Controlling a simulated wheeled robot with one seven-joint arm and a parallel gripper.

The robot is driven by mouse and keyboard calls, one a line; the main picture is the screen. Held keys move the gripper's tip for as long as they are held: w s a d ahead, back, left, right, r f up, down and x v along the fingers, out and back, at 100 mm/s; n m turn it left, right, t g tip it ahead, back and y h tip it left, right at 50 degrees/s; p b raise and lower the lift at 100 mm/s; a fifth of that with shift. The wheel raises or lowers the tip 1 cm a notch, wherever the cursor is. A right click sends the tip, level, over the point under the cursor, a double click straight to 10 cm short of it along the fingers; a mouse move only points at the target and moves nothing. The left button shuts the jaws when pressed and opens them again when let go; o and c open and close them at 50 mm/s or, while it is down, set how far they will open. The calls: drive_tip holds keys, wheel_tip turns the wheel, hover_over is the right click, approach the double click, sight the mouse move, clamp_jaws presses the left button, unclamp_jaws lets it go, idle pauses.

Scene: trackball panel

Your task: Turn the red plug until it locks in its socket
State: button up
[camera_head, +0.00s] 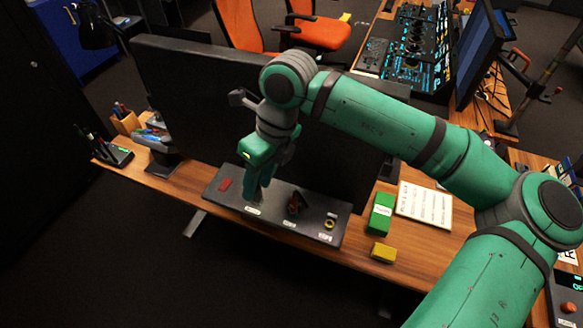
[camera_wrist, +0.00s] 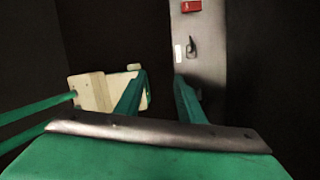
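The dark grey panel (camera_head: 275,217) lies on the front of the wooden desk; part of it also shows in the wrist view (camera_wrist: 205,70). A small red and dark upright piece (camera_head: 295,207), which looks like the red plug, stands right of the panel's middle. Its fit in a socket is too small to tell. My gripper (camera_head: 254,194) points down over the panel, left of that piece and apart from it. In the wrist view my gripper (camera_wrist: 161,76) has its two green fingers apart, with nothing held between them. The red piece is not clearly visible there.
A flat red block (camera_head: 225,184) sits at the panel's left end, near a small lever (camera_wrist: 192,46). A yellow ring (camera_head: 330,224) is at its right end. Green (camera_head: 380,213) and yellow (camera_head: 384,252) blocks lie farther right. A large monitor (camera_head: 200,95) stands behind.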

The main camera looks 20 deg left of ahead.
sight(294, 197)
drive_tip(key=w+d+h, duration=0.1)
drive_tip(key=d, duration=0.1)
drive_tip(key=w+d+t, duration=0.1)
drive_tip(key=w+d, duration=0.1)
drive_tip(key=w+d+m+h, duration=0.1)
drive_tip(key=d, duration=0.1)
drive_tip(key=shift+w+d+r+t+h, duration=0.1)
drive_tip(key=shift+w+r+t+h, duration=0.2)
drive_tip(key=shift+w+t, duration=0.1)
drive_tip(key=shift+d+f, duration=0.1)
wheel_tip(294, 197, down, 11)
drive_tip(key=shift+r, duration=0.2)
clamp_jaws()
drive_tip(key=c, duration=0.6)
unclamp_jaws()
drive_tip(key=shift+c, duration=0.2)
clamp_jaws()
